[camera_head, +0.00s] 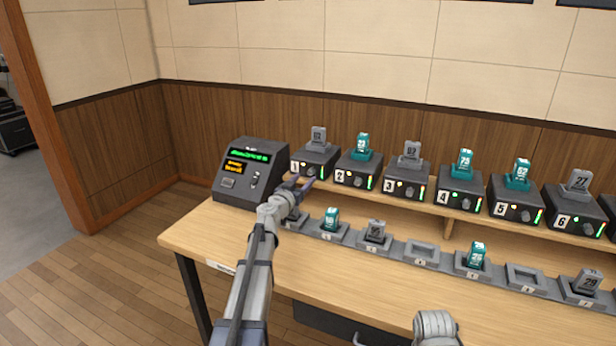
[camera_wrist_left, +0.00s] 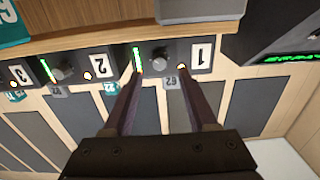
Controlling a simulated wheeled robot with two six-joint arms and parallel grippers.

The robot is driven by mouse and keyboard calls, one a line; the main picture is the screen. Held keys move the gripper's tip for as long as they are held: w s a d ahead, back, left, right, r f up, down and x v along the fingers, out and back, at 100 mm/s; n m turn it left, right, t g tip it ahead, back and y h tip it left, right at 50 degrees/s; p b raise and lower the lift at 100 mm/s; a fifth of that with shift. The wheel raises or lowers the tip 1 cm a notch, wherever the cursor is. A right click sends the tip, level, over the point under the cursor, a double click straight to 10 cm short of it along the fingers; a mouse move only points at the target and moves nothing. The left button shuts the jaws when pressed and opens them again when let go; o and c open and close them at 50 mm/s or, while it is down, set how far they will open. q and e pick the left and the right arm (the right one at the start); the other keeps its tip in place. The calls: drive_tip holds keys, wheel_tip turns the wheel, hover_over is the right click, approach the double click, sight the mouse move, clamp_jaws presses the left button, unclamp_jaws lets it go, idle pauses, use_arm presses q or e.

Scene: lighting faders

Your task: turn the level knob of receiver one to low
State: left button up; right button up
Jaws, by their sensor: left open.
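Receiver one (camera_head: 315,160) is a dark box marked 1 at the left end of the raised shelf, with a grey numbered pack on top. In the left wrist view it appears upside down, with its round level knob (camera_wrist_left: 162,57) between a green light bar and an amber light. My left gripper (camera_head: 303,184) is in front of receiver one. In the left wrist view the open fingers (camera_wrist_left: 161,73) point at the panel, one to each side of the knob, with nothing visible between them. The knob's pointer is too small to read. In the head view the gripper partly hides the panel.
More receivers (camera_head: 461,190) stand along the shelf to the right. A row of charging cradles (camera_head: 422,254) lies in front, below my left gripper. A dark console with a green display (camera_head: 250,170) stands close to its left. The table front (camera_head: 215,233) is clear.

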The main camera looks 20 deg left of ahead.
sight(310, 173)
use_arm(q)
drive_tip(key=w, duration=0.4)
drive_tip(key=shift+w, duration=0.1)
drive_tip(key=shift+c, duration=0.2)
clamp_jaws()
